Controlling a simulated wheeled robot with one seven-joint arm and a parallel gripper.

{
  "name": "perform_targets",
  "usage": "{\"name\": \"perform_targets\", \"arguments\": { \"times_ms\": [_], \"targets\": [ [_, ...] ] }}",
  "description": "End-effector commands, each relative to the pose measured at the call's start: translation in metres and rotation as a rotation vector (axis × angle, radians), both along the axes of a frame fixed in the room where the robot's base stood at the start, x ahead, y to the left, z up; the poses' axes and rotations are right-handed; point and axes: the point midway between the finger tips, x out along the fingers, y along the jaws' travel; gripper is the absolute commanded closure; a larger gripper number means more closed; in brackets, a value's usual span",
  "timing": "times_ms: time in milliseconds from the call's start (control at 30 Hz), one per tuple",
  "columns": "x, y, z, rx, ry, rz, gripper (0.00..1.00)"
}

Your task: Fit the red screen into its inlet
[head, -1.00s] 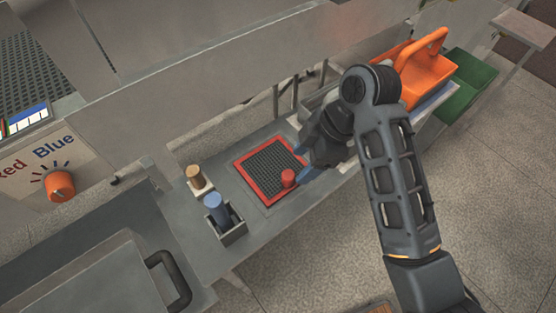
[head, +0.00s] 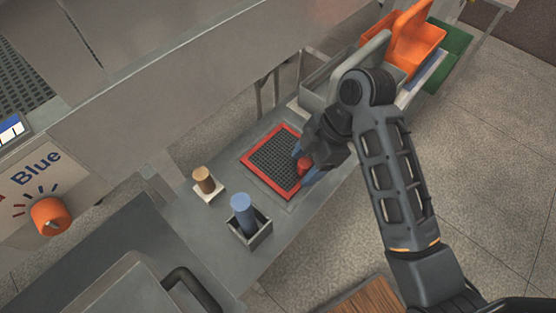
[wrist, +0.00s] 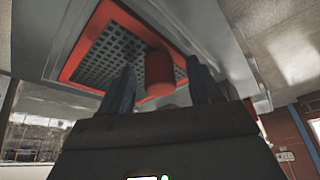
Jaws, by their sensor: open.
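The red screen (head: 273,160) has a red square frame around dark mesh. It lies on the grey counter with a grey border around it; I cannot tell whether it is seated in an inlet. Its red knob (head: 305,164) rises near the edge closest to my arm. My gripper (head: 303,167) is open, with its blue fingers on either side of the knob. In the wrist view the screen (wrist: 105,48) is partly hidden by the fingers, and the knob (wrist: 159,75) hangs between them with visible gaps. My gripper (wrist: 164,85) holds nothing there.
A blue cylinder (head: 243,213) stands in a small grey box left of the screen, beside a brown knob (head: 204,180) on a white base. Grey and orange bins (head: 413,50) stand at the upper right. An orange dial (head: 50,216) is on the left panel.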

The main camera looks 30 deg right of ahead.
Motion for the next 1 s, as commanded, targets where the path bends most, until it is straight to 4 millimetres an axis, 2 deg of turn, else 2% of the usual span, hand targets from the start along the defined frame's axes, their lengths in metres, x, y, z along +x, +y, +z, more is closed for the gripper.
{"name": "perform_targets", "arguments": {
  "times_ms": [200, 833, 1000],
  "targets": [
    [-0.0002, -0.0002, 0.0006, 0.000, 0.000, 0.000, 0.38],
    [-0.0001, -0.0001, 0.0004, 0.000, 0.000, -0.001, 0.98],
    [0.0001, -0.0002, 0.0006, 0.000, 0.000, 0.000, 1.00]
  ]
}}
